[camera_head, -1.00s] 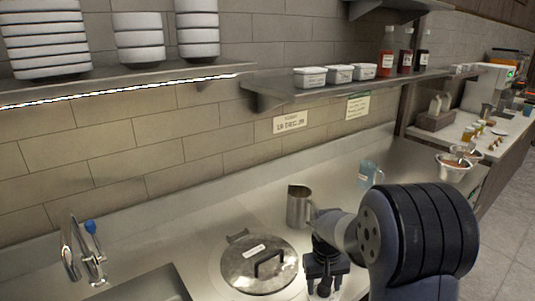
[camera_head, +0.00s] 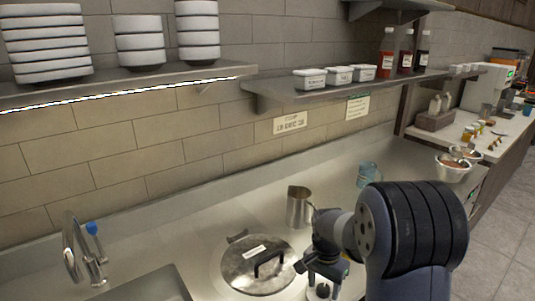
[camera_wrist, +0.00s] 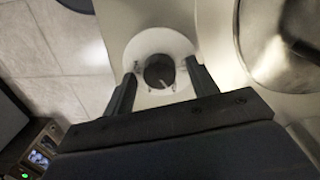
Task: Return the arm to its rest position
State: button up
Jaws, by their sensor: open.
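My arm reaches over the steel counter at the lower right of the head view. My gripper (camera_head: 323,283) points down near the counter's front edge, to the right of the lidded round well (camera_head: 258,266). In the wrist view, the two fingers of my gripper (camera_wrist: 162,76) are spread apart with nothing clamped between them. A white round piece with a dark centre (camera_wrist: 160,58) lies below and between the fingertips. I cannot tell what it is, and its near side is hidden by the gripper. The well's lid also shows in the wrist view (camera_wrist: 290,45).
A steel pitcher (camera_head: 299,206) stands behind the gripper, and a blue jug (camera_head: 367,174) stands behind the arm. A tap (camera_head: 84,250) is at the left. Shelves above hold bowls (camera_head: 45,45), white tubs (camera_head: 311,78) and bottles (camera_head: 387,55). Tiled floor (camera_wrist: 60,60) lies past the counter edge.

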jog(key=shift+m+p, duration=0.3)
jog(key=shift+m, duration=1.9)
jog(key=shift+r, duration=0.15)
